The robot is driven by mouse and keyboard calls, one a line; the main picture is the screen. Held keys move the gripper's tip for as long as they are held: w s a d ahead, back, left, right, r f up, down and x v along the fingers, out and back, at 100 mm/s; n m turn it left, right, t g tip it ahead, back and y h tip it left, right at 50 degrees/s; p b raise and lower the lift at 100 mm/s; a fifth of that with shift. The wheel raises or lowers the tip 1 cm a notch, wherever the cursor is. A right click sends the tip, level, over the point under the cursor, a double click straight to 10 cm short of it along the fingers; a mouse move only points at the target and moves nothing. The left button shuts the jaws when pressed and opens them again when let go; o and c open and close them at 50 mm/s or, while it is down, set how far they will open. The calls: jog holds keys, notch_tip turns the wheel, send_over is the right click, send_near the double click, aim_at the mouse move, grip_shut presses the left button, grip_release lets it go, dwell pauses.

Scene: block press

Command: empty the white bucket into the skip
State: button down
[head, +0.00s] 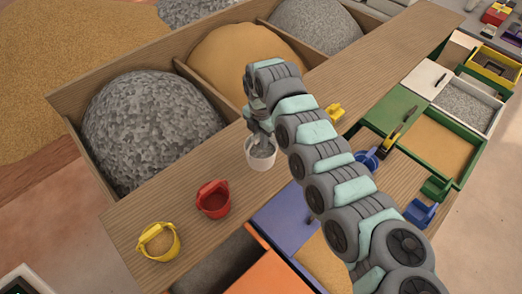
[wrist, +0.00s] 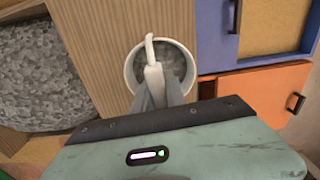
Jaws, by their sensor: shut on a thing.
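The white bucket (head: 261,156) holds grey gravel and appears upright at the right edge of the wooden bench top (head: 185,215). In the wrist view the bucket (wrist: 132,72) overlaps that edge; I cannot tell whether it rests or hangs just above. My gripper (head: 262,137) is over the bucket, shut on its white handle (wrist: 150,50). My fingers hide part of the handle and rim. Several open containers could be the skip, among them an orange one (head: 270,277) and a blue one (head: 287,215); I cannot tell which it is.
A red bucket (head: 213,202) and a yellow bucket (head: 158,243) stand on the bench to the left. A blue bucket (head: 367,158) is right of my arm. Bays with gravel (head: 150,125) and sand (head: 235,60) lie behind. Green (head: 468,172) and white (head: 495,118) containers are at right.

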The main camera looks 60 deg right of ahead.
notch_tip(320, 180, up, 11)
jog(key=shift+d+f+b, duration=0.15)
jog(key=shift+b, duration=0.55)
notch_tip(320, 180, up, 6)
jog(key=p, duration=0.3)
jog(key=shift+f, duration=0.1)
